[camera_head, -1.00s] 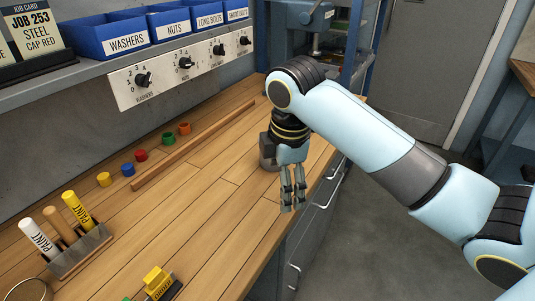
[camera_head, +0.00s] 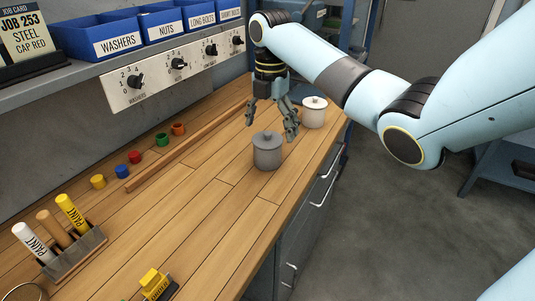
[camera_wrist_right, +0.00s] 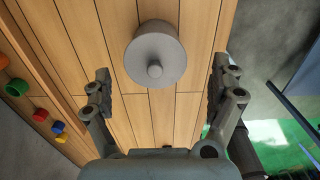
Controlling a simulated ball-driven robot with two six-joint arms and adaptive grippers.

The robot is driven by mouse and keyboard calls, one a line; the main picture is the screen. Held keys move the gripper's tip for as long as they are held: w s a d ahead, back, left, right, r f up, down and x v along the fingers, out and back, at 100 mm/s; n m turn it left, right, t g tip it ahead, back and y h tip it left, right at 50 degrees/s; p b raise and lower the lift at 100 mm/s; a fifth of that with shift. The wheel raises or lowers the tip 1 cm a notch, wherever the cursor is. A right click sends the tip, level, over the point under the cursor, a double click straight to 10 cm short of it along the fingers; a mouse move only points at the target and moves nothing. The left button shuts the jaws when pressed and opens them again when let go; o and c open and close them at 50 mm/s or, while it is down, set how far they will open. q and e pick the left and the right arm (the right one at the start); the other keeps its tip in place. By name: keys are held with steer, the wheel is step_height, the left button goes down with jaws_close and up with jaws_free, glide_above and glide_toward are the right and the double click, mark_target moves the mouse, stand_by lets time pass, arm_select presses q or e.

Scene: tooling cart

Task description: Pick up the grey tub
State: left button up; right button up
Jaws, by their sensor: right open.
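The grey tub (camera_head: 267,153), with a lid and a small knob, stands upright on the wooden cart top near its right edge. My right gripper (camera_head: 271,121) is open and empty, above and just behind the tub in the head view, apart from it. In the right wrist view the grey tub (camera_wrist_right: 155,55) shows from above, ahead of and between the two spread fingers of my right gripper (camera_wrist_right: 161,80). My left gripper is not in view.
A white lidded tub (camera_head: 314,112) stands behind the grey one, near the right edge. A wooden strip (camera_head: 185,150) and several small coloured caps (camera_head: 135,157) lie to the left. A marker holder (camera_head: 75,253) stands front left. Bare wood surrounds the grey tub.

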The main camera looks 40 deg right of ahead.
mark_target(268, 139)
steer(key=f, duration=0.5)
steer(key=shift+w+a+f+p, duration=0.2)
steer(key=shift+p, duration=0.15)
steer(key=c, duration=1.1)
